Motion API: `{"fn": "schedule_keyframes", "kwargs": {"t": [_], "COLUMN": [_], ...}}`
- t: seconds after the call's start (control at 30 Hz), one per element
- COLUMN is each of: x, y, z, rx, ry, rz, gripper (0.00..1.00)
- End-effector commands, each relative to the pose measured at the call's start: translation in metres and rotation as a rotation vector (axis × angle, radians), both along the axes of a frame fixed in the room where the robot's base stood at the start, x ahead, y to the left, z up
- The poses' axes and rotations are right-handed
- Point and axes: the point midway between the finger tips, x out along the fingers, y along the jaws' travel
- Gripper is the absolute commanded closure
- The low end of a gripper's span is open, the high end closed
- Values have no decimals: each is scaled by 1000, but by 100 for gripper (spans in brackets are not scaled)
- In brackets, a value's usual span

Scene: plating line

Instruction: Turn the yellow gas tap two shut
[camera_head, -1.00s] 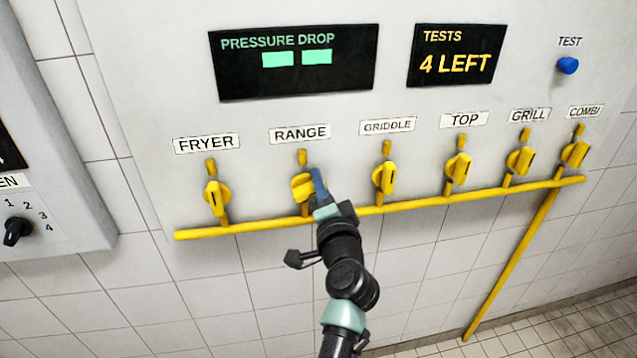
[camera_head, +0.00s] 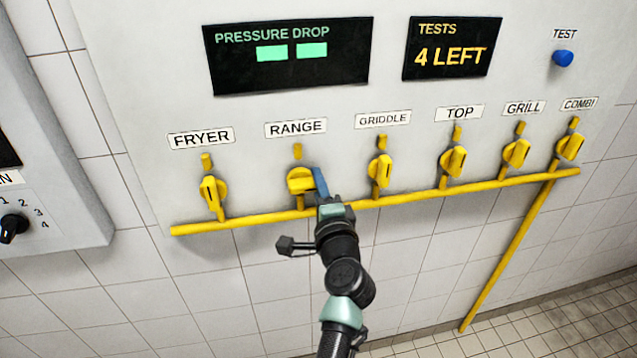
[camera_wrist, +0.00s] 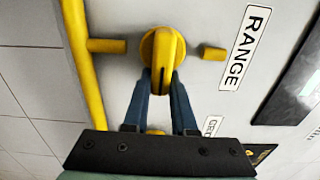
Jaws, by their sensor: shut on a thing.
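The yellow gas tap two (camera_head: 300,181) is the second from the left, under the RANGE label (camera_head: 296,128). Its handle lies crosswise to its short yellow pipe stubs, about parallel to the main yellow pipe. My gripper (camera_head: 316,178) reaches it from the lower right. In the wrist view, the blue fingers of my gripper (camera_wrist: 162,80) are shut on the near end of the tap handle (camera_wrist: 164,52), one finger on each side. A dark line marks the handle between the fingers.
The FRYER tap (camera_head: 212,191) is to the left and the GRIDDLE tap (camera_head: 381,171) to the right, both with handles roughly along their pipes. The main pipe (camera_head: 420,196) runs below. Displays read PRESSURE DROP (camera_head: 290,60) and 4 LEFT (camera_head: 452,58).

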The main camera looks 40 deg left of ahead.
Motion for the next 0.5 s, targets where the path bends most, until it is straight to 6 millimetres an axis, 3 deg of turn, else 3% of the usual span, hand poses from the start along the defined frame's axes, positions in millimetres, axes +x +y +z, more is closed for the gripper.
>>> {"fn": "schedule_keyframes", "kwargs": {"t": [0.03, 0.23, 0.27, 0.3, 0.4, 0.5], "x": [-5, -5, -5, -5, -5, -4], "y": [5, 5, 5, 5, 5, 4], "z": [-8, -7, -7, -7, -6, -4], "rx": [-6, -6, -6, -5, -5, -4], "ry": [14, 14, 14, 14, 11, 9], "rz": [16, 16, 16, 16, 16, 14], "gripper": [100, 100, 70, 62, 45, 45]}}
